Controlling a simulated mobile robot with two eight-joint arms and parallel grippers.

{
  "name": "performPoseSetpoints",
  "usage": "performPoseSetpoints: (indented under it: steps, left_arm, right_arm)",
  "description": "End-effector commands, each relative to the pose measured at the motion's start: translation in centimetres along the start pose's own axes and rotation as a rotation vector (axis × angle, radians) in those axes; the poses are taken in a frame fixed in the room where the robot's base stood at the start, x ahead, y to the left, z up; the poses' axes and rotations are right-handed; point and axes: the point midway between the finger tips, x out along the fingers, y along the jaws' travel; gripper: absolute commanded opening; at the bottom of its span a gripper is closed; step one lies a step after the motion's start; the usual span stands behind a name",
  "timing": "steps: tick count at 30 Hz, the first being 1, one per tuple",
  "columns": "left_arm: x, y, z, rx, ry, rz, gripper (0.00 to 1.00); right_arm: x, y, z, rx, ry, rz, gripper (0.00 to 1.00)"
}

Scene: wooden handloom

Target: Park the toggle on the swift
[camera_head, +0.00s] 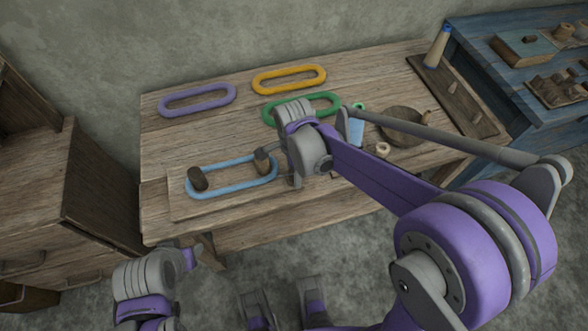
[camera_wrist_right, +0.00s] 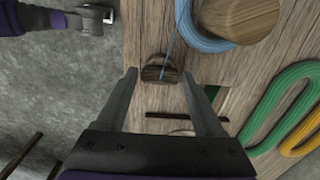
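The swift (camera_head: 182,209) is a low board at the table's front left, with two dark pegs and a light blue skein (camera_head: 232,183) looped around them. In the right wrist view, one large round peg (camera_wrist_right: 240,14) stands inside the skein's end. A small dark wooden piece, apparently the toggle (camera_wrist_right: 160,72), has a blue thread running up from it. My right gripper (camera_wrist_right: 159,75) is open, with a fingertip on each side of the toggle and small gaps visible. In the head view my right arm hides the toggle. My left gripper (camera_head: 200,259) hangs by the table's front edge; its fingers are unclear.
Purple (camera_head: 197,100), yellow (camera_head: 289,79) and green (camera_head: 330,101) skeins lie at the back. A bowl (camera_head: 403,128) and a blue cylinder (camera_head: 356,131) stand to the right. A blue side table (camera_head: 483,75) adjoins at the right, a wooden cabinet (camera_head: 50,195) at the left.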

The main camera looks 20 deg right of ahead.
Motion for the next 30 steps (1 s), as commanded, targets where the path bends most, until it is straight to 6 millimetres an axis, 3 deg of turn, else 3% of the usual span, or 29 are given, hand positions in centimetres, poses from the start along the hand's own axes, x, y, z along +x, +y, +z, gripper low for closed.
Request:
performPoseSetpoints:
  steps: [1, 3, 14, 30]
  left_arm:
    - [0.0, 0.0, 0.0, 0.0, 0.0, 0.0, 0.5]
    - [0.0, 0.0, 0.0, 0.0, 0.0, 0.0, 0.5]
    - [-0.1, 0.0, -0.1, 0.0, 0.0, 0.0, 0.5]
    - [-1.6, 0.0, -0.8, 0.0, 0.006, 0.0, 0.5]
  right_arm:
    - [0.0, 0.0, 0.0, 0.0, 0.0, 0.0, 0.81]
    - [0.0, 0.0, 0.0, 0.0, 0.0, 0.0, 0.91]
    - [-0.6, 0.0, 0.0, 0.0, 0.0, 0.0, 0.91]
    - [-9.9, 0.0, 0.0, 0.0, 0.0, 0.0, 0.91]
